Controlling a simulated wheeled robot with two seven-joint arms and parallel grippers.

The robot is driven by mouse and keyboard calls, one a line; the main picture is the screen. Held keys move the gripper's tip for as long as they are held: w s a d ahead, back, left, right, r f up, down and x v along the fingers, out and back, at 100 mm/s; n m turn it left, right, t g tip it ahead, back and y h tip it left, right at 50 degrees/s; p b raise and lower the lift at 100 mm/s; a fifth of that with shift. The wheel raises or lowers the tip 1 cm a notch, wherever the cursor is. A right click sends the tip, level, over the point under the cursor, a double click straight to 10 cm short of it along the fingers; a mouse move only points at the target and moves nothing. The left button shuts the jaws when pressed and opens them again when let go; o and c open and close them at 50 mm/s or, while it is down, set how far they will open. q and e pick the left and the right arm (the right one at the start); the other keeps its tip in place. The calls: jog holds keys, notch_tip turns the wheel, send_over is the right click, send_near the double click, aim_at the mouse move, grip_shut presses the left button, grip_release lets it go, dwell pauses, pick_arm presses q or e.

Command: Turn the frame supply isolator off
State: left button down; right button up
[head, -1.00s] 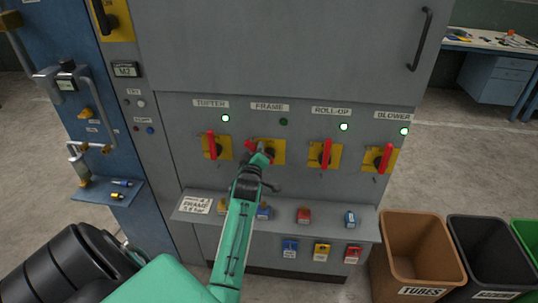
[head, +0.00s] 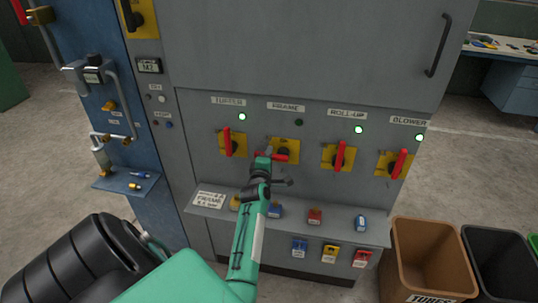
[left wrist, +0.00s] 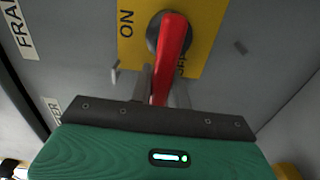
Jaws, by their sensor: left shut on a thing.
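The frame supply isolator has a yellow plate (head: 293,146) and a red handle (head: 281,157), under the FRAME label (head: 286,107). The handle lies about level, pointing left from its hub. The lamp (head: 299,122) above it is dark. My left gripper (head: 268,154) is at the handle. In the left wrist view its fingers (left wrist: 163,90) are shut on the red handle (left wrist: 173,50). There ON shows at the left of the yellow plate (left wrist: 205,30), and the handle partly covers the OFF lettering. My right gripper is not in view.
The TUFTER (head: 228,143), ROLL-UP (head: 340,156) and BLOWER (head: 400,164) isolators stand upright or slightly tilted, with green lamps lit. A shelf (head: 330,231) with padlocks and a sign runs below. A brown bin (head: 424,255) and a black bin stand at the right.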

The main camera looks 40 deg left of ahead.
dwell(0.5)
pick_arm(q)
jog(key=c, duration=1.3)
grip_release()
jog(key=shift+s+d+p, duration=0.3)
jog(key=shift+s+p, duration=0.1)
jog(key=shift+s, duration=0.05)
jog(key=p+v, duration=0.4)
jog(key=v, duration=0.8)
jog(key=shift+s+d, duration=0.15)
jog(key=shift+s, duration=0.15)
